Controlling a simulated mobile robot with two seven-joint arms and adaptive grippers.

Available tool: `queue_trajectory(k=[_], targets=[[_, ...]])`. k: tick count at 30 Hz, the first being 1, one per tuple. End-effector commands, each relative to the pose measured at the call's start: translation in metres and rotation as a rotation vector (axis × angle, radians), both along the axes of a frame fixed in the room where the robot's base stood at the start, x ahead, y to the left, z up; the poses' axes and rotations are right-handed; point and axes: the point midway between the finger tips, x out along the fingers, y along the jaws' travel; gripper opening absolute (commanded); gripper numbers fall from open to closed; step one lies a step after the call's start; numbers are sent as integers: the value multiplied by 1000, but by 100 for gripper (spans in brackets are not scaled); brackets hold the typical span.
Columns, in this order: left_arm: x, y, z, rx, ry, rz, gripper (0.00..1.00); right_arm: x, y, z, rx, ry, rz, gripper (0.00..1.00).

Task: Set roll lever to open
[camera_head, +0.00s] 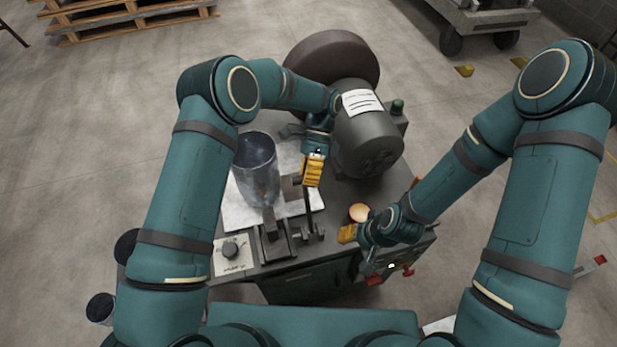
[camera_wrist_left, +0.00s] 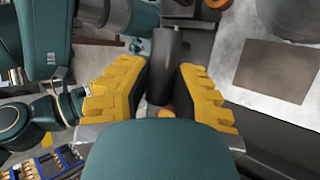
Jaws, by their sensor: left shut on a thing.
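The roll lever (camera_head: 308,208) is a dark upright bar rising from the machine top near the front middle. My left gripper (camera_head: 312,171), with yellow fingers, is at its upper end in the head view. In the left wrist view, a dark cylindrical handle (camera_wrist_left: 165,62) stands between the two yellow fingers of the left gripper (camera_wrist_left: 160,97), which is shut on it. The fingers and arm hide the lever's top in the head view. My right gripper (camera_head: 348,233) is low at the machine's right front; its fingers are too small to tell open from shut.
A dark motor (camera_head: 368,140) and large wheel (camera_head: 331,58) are behind. A copper-coloured round knob (camera_head: 359,212) is beside the right gripper.

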Motion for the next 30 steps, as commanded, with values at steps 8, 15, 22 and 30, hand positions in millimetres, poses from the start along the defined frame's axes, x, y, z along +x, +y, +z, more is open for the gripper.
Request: queue_trajectory(k=[8,15,22,30], targets=[[3,3,-1,3,-10,2,0,0,0,0,0,0,0,47],[2,2,-1,2,-8,1,54,0,0,0,0,0,1,47],[3,1,1,2,-6,1,54,0,0,0,0,0,1,47],[27,-6,24,0,-9,2,54,0,0,0,0,0,0,47]])
